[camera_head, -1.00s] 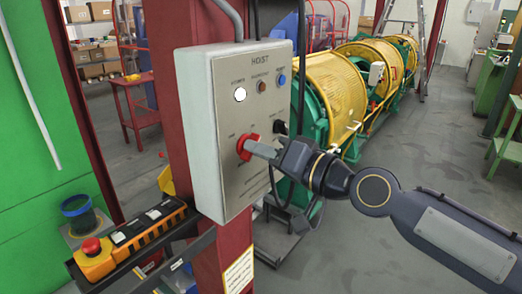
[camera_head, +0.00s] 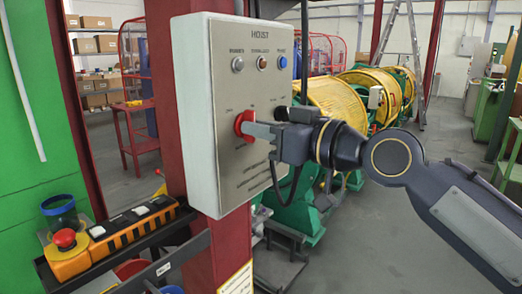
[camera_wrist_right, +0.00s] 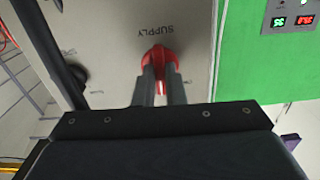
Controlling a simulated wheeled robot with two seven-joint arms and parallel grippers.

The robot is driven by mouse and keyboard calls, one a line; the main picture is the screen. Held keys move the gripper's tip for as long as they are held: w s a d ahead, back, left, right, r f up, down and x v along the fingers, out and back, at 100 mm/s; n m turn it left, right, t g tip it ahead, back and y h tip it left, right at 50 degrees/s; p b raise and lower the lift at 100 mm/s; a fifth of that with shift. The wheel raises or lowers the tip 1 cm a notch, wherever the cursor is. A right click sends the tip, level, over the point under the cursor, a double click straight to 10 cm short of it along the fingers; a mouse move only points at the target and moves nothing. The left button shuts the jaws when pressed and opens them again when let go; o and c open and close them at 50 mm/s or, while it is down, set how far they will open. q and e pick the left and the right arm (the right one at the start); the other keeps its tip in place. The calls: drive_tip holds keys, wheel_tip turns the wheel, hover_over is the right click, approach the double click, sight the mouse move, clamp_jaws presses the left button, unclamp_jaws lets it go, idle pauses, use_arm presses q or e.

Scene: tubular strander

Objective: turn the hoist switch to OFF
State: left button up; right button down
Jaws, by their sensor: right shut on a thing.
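The hoist box (camera_head: 245,160) is a pale grey panel marked HOIST on a red post. Its red rotary switch (camera_head: 242,124) sits at the left of the panel's middle. My right gripper (camera_head: 257,129) reaches in from the right and is shut on the red switch. In the right wrist view the two fingers (camera_wrist_right: 160,92) sit on either side of the red switch (camera_wrist_right: 161,57), below the word SUPPLY. The fingers cover part of the switch, and I cannot read which label it points at. My left gripper is not in view.
A lamp (camera_head: 238,64), unlit grey, is at the panel's upper left, with a blue one (camera_head: 283,62) at upper right. A black knob (camera_head: 280,113) is close to my right gripper. A control pendant (camera_head: 115,238) with a red button is at lower left.

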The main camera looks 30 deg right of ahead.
drive_tip(key=n+b, duration=0.5)
drive_tip(key=n, duration=0.4)
drive_tip(key=shift+b, duration=0.3)
drive_tip(key=shift+n, duration=0.3)
drive_tip(key=c, duration=1.5)
unclamp_jaws()
drive_tip(key=v, duration=0.8)
drive_tip(key=shift+w, duration=0.1)
